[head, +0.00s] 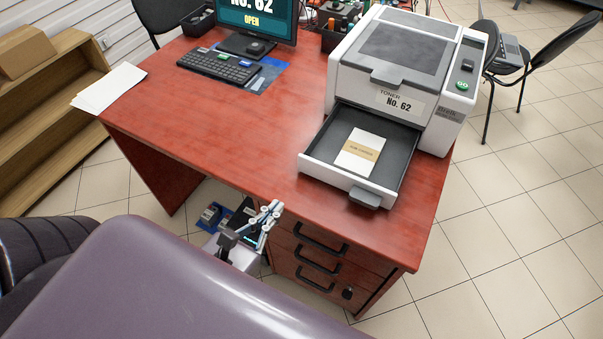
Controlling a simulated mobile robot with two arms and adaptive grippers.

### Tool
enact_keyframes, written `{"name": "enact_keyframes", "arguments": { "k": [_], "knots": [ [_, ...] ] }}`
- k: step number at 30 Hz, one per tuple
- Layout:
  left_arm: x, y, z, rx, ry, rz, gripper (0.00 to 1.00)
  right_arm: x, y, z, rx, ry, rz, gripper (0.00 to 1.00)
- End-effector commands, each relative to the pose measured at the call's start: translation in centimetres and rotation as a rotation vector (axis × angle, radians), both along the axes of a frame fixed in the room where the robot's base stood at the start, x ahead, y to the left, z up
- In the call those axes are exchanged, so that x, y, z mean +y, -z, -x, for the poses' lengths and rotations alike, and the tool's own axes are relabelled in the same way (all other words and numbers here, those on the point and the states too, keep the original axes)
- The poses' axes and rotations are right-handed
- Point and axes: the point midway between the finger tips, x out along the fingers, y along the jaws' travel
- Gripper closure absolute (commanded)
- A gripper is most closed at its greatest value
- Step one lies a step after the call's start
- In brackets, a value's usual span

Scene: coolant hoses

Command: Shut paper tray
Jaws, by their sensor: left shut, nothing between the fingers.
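A white and grey printer (404,70) stands at the right end of a red-brown desk. Its paper tray (333,176) is pulled out toward the desk's front edge, with a dark handle (365,199) on its front. A white packet with a tan band (360,153) lies in the tray. My left gripper (270,212) is in front of the desk, below and to the left of the tray and apart from it. It is shut and empty. My right gripper is not in view.
A keyboard (219,66), a monitor (257,20) and papers (109,88) are on the desk's left part. The desk's middle (240,130) is clear. Drawers with dark handles (318,262) are under the front right. Chairs stand behind.

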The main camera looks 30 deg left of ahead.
Motion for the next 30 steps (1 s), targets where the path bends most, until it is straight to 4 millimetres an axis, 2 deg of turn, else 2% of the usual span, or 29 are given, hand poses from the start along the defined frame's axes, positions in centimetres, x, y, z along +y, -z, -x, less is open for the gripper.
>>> {"name": "enact_keyframes", "arguments": {
  "k": [21,30],
  "knots": [
    [-0.3,2.4,-9.7,-0.001,-0.002,0.003,1.00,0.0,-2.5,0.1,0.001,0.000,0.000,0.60],
    [-0.4,2.6,-12.2,0.002,-0.001,0.002,1.00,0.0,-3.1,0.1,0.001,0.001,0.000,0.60]
  ]
}}
